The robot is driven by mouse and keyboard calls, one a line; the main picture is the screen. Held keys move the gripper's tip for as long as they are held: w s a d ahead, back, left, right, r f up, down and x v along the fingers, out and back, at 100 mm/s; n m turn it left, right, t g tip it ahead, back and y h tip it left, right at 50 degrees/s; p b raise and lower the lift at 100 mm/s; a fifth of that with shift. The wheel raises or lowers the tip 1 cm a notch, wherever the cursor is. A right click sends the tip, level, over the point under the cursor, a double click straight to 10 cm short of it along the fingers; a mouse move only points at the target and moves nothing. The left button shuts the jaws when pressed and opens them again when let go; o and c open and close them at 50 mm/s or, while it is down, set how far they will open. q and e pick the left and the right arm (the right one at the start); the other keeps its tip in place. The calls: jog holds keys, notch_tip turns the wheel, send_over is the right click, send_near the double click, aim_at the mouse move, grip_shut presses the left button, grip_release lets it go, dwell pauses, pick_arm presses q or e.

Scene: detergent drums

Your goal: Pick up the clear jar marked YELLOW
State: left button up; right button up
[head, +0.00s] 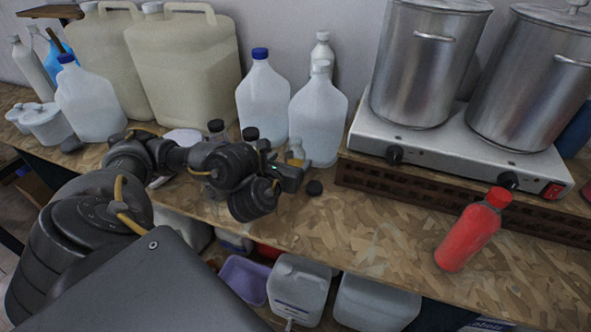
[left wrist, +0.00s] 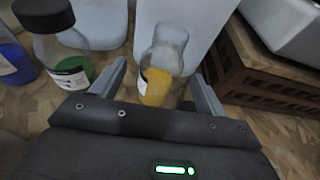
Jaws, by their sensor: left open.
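The clear jar with yellow contents (head: 296,153) stands upright on the bench in front of the white jugs, partly hidden by my left gripper (head: 293,172) in the head view. In the left wrist view the jar (left wrist: 158,84) has a narrower open neck, a pale label at its left side and yellow stuff in its lower part. My left gripper (left wrist: 160,80) is open, with one finger on each side of the jar. I cannot tell whether either finger touches it. My right gripper is not in view.
A black-capped jar with green contents (left wrist: 70,62) and a blue one (left wrist: 12,62) stand left of the gripper. A white jug (head: 318,118) is close behind.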

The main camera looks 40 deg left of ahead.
pick_arm(q)
jog(key=shift+w+a+f, duration=0.15)
jog(key=shift+w, duration=0.4)
jog(key=b+x, duration=0.3)
jog(key=x, duration=0.1)
jog(key=shift+w+f, duration=0.15)
jog(key=shift+f, duration=0.1)
jog(key=shift+w+a+b, duration=0.15)
jog(key=shift+w+b, duration=0.2)
jog(key=shift+r, duration=0.1)
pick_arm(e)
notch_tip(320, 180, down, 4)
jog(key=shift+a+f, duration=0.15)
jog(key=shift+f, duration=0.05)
pick_arm(q)
jog(key=c, duration=1.1)
